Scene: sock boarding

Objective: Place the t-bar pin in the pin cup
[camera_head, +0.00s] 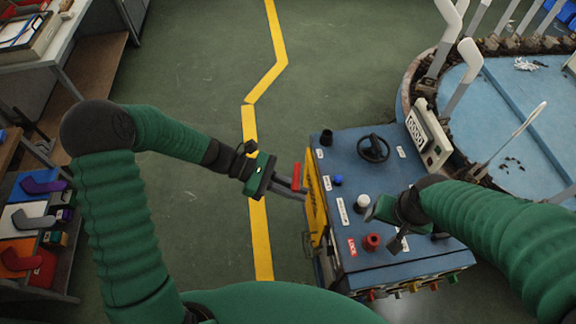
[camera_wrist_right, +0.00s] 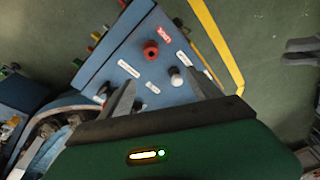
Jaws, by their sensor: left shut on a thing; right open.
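The t-bar pin seems to be the red bar (camera_head: 296,176) at the fingers of my left gripper (camera_head: 292,186). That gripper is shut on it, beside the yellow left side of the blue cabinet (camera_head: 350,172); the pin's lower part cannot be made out. A small dark cup (camera_head: 326,137), which looks like the pin cup, stands at the cabinet top's far left corner, up and right of the left gripper. My right gripper (camera_head: 398,240) is open over the near right part of the cabinet top. In the right wrist view its spread fingers (camera_wrist_right: 163,92) hold nothing.
The cabinet top carries a black handwheel (camera_head: 373,148), a white knob (camera_head: 362,201), a red knob (camera_head: 372,241) and a blue button (camera_head: 337,180). A control box (camera_head: 428,136) stands at its right. A round blue table (camera_head: 500,95) with white sock forms lies beyond.

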